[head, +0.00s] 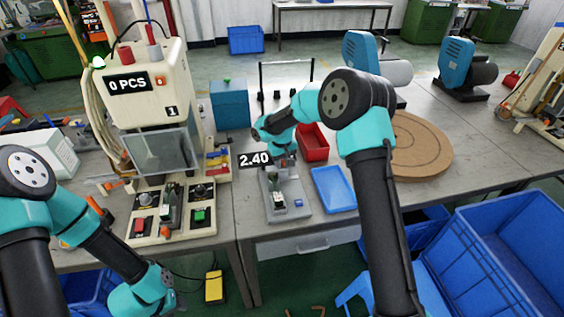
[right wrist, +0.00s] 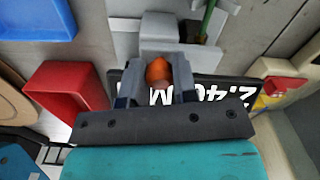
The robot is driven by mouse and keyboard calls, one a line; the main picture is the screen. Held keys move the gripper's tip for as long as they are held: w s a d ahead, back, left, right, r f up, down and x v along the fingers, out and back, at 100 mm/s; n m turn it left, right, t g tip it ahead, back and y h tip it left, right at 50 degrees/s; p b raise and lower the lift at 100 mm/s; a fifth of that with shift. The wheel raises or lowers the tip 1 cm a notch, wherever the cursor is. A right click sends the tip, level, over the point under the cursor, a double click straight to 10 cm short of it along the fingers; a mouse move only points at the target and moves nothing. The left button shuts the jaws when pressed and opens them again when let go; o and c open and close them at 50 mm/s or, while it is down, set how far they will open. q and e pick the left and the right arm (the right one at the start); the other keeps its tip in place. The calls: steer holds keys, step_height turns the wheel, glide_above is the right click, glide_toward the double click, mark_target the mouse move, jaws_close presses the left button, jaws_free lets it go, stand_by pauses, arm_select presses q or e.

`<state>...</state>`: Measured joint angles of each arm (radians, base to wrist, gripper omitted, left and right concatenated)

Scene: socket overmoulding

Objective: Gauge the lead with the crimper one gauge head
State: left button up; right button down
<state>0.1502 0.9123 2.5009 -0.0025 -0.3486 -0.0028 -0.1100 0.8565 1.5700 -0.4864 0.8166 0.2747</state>
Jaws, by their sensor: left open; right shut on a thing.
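Crimper one (head: 150,85) is the cream machine at left, with a "0 PCS" display and a "1" label. The gauge head (head: 290,208) is a grey fixture to its right, with a small green and white part on it. Its black display (head: 255,159) reads 2.40 and appears inverted in the right wrist view (right wrist: 205,90). My right gripper (head: 284,158) is over the fixture's far end, shut on a rounded orange piece (right wrist: 160,72). I cannot tell whether this belongs to the lead. My left gripper (head: 168,282) is open, low in front of the crimper bench.
A red bin (head: 313,143) and a blue tray (head: 333,189) lie right of the gauge. A round brown board (head: 420,146) is further right. Blue crates (head: 515,235) stand at lower right. A teal box (head: 230,105) is behind.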

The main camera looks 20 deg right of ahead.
steer(key=shift+s+d, duration=0.15)
steer(key=shift+d, duration=2.15)
steer(key=c, duration=0.9)
jaws_free()
steer(key=shift+d, duration=0.1)
step_height(320, 180, up, 17)
steer(key=shift+r, duration=0.2)
